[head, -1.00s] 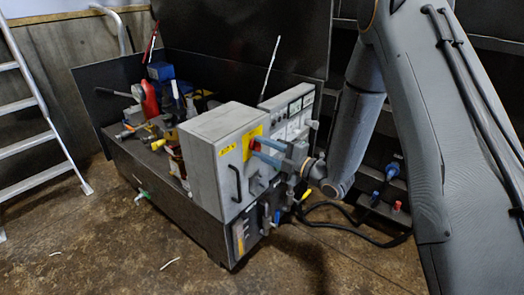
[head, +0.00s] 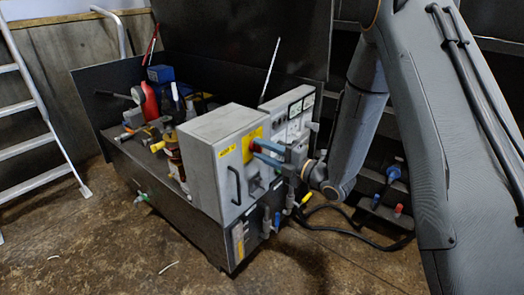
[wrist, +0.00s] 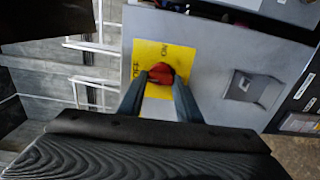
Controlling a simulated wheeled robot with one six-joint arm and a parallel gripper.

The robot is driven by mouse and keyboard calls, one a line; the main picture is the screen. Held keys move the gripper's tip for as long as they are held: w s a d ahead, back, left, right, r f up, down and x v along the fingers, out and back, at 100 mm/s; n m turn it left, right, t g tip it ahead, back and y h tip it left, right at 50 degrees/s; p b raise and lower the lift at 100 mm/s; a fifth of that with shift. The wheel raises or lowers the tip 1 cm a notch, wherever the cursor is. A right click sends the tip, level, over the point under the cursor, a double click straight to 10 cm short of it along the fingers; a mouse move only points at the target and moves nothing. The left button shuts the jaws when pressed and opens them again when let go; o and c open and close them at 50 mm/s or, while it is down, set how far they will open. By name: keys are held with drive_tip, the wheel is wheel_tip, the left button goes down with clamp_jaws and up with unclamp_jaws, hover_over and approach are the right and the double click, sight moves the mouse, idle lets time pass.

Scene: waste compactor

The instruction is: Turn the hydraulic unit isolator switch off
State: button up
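The isolator switch is a red knob (wrist: 161,73) on a yellow label plate (wrist: 150,50) with ON and OFF lettering, on the front of a grey cabinet (head: 212,160). In the head view the red knob (head: 255,146) is partly hidden by my gripper (head: 262,153). In the wrist view my gripper's two blue-grey fingers (wrist: 161,80) reach in from below, with their tips on either side of the knob. The fingers stand apart with the knob between them. I cannot tell whether they press on it.
A grey latch or recessed handle (wrist: 246,87) sits on the panel right of the label. A black bar handle (head: 236,185) is on the cabinet front. Blue and red plugs (head: 393,173) and a black cable (head: 350,232) lie right of the unit. A ladder (head: 35,130) stands left; floor in front is mostly clear.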

drive_tip(key=o, duration=0.4)
drive_tip(key=shift+o, duration=0.2)
drive_tip(key=v, duration=0.7)
drive_tip(key=shift+s+d, duration=0.15)
drive_tip(key=shift+d, duration=0.2)
